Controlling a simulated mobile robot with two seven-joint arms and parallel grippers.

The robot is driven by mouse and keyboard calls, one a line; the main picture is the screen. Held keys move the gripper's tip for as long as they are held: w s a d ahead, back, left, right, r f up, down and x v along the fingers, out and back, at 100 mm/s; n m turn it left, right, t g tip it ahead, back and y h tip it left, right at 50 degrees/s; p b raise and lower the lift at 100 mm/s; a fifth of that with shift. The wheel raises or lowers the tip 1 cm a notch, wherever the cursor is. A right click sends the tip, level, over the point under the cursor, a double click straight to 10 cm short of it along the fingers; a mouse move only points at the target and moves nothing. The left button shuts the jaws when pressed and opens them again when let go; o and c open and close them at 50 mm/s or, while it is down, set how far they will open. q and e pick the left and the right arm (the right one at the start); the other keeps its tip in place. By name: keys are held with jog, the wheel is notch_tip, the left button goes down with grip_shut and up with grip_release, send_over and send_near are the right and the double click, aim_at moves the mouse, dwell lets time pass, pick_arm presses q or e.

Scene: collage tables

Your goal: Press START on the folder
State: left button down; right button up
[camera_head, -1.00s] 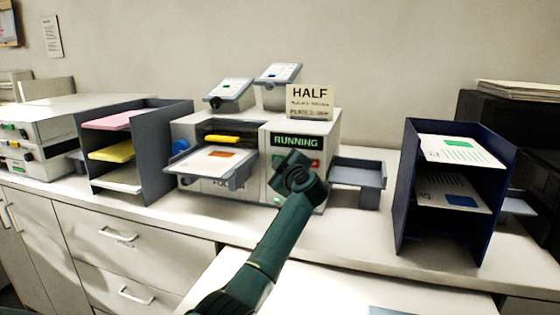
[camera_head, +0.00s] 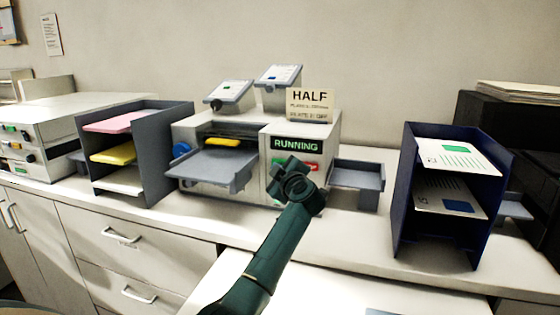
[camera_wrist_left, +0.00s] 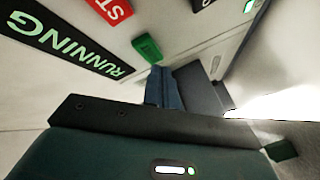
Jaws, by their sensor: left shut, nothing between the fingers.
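The folder (camera_head: 250,150) stands on the counter, its display (camera_head: 296,145) lit with RUNNING. Below the display are a green button (camera_head: 278,161) and a red button (camera_head: 312,166), partly covered by my left gripper (camera_head: 293,172). In the left wrist view the RUNNING display (camera_wrist_left: 65,45), a red button starting with ST (camera_wrist_left: 115,10) and a green button (camera_wrist_left: 148,48) show close up. My left gripper (camera_wrist_left: 165,88) is shut and empty, just in front of the panel; I cannot tell whether it touches a button. My right gripper is not in view.
The folder's left tray (camera_head: 225,168) is empty, as is its right tray (camera_head: 358,176). A sign reading HALF (camera_head: 310,102) stands on top. A grey paper rack (camera_head: 165,150) stands left, a blue rack (camera_head: 405,200) with printed sheets right.

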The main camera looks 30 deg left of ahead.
pick_arm(q)
jog(key=shift+s, duration=0.1)
jog(key=s, duration=0.2)
jog(key=s+d, duration=0.1)
jog(key=s, duration=0.1)
jog(key=shift+s+d+p, duration=0.1)
jog(key=shift+s+p, duration=0.25)
jog(key=shift+p, duration=0.05)
jog(key=shift+f, duration=0.1)
dwell(0.8)
